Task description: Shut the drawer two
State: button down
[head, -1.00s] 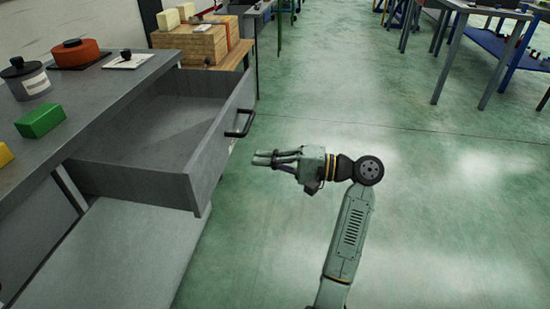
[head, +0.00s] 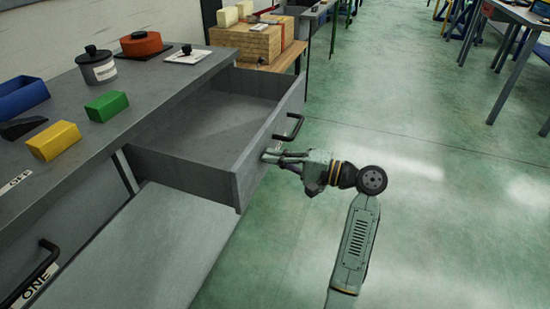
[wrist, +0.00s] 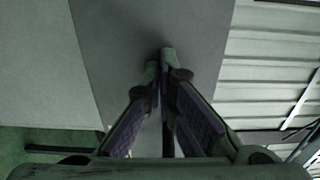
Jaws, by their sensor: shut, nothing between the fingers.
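A grey drawer (head: 205,128) stands pulled out and empty from the grey bench. Its label is not visible, so I cannot read its number. A black handle (head: 289,128) is on its front panel. My gripper (head: 268,155) is shut and empty, with its fingertips at the outer face of the front panel, just below and nearer than the handle. I cannot tell if they touch. In the wrist view the closed fingertips (wrist: 160,57) point at a plain grey panel (wrist: 130,35).
A drawer labelled ONE (head: 35,287) is at the lower left. On the bench top are a green block (head: 106,106), a yellow block (head: 53,140), a grey pot (head: 97,68) and a red round container (head: 141,45). A wooden box (head: 255,40) stands behind.

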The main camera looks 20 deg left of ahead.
jog(key=a, duration=1.9)
jog(key=w+a+p, duration=0.1)
jog(key=a, duration=0.9)
jog(key=shift+a, duration=0.1)
jog(key=shift+a+r, duration=0.1)
jog(key=shift+a, duration=0.3)
jog(key=shift+d, duration=0.1)
